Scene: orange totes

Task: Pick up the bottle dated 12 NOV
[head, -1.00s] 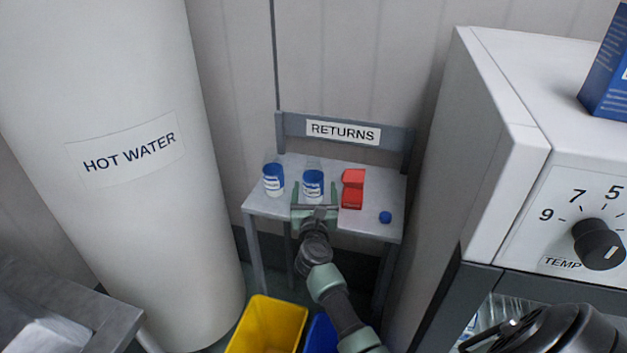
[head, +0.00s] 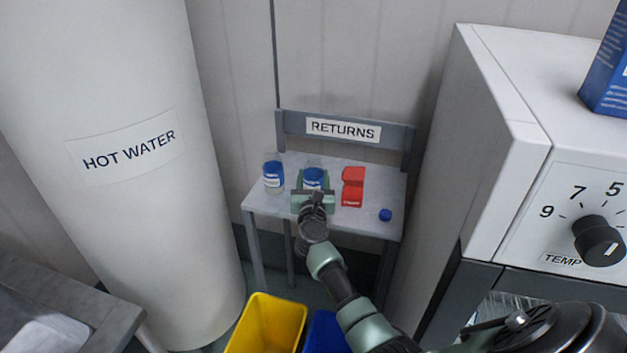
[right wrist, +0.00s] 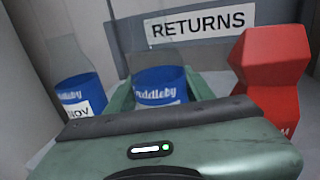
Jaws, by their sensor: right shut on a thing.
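Two clear bottles with blue labels stand on the small grey returns table (head: 372,225). My right gripper is shut on the middle bottle (head: 314,174), with a finger on each side of it. In the right wrist view this bottle (right wrist: 158,84) stands between the green fingers, its lower part hidden behind the gripper body. No date on it can be read. My right gripper (head: 313,187) is low at the table top. The left bottle (head: 273,178) stands apart from the gripper; in the right wrist view its label (right wrist: 78,95) shows "NOV", the day number not readable. My left gripper is not in view.
A red container (head: 352,187) stands close right of the held bottle. A "RETURNS" backboard (head: 290,124) rises behind. A white tank (head: 120,230) stands left, a white appliance (head: 480,150) right, a yellow bin (head: 265,325) below.

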